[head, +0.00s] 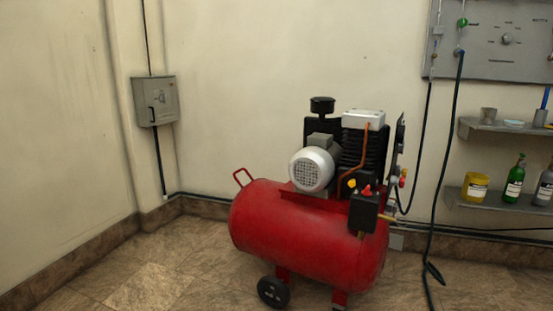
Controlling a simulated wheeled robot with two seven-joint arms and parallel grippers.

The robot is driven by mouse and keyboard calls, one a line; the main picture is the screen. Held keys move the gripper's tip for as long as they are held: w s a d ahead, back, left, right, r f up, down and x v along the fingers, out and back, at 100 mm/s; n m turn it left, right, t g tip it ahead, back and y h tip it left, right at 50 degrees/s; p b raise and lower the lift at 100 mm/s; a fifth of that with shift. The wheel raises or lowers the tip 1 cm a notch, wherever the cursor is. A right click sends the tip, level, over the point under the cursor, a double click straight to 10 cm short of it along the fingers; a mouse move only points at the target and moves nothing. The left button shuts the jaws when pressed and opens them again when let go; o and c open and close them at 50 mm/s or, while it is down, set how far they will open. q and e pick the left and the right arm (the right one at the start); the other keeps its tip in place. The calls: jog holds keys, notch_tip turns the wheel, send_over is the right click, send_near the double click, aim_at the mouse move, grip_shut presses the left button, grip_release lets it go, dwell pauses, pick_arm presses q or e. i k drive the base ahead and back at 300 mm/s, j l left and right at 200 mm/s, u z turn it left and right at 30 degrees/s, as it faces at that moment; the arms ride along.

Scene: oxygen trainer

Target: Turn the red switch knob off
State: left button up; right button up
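A red knob (366,191) sits on top of a black switch box (363,213) at the right front of a red air compressor (300,236). A yellow knob or cap (352,184) is just left of it. The red knob is small, so I cannot tell which way it is turned. Another small red part (403,172) shows behind, at the compressor's right side. Neither of my grippers is in the head view.
A grey electrical box (155,101) hangs on the left wall. Shelves (500,205) with bottles and a yellow tin (474,187) are at the right, below a grey panel (490,42). A dark hose (437,190) hangs to the floor. Tiled floor at left is clear.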

aim_at(366, 192)
jog(key=i+l+u, duration=0.35)
jog(key=l, duration=0.25)
jog(key=i+l+u, duration=0.15)
jog(key=l, duration=0.15)
jog(key=i+l+u, duration=0.2)
jog(key=l, duration=0.15)
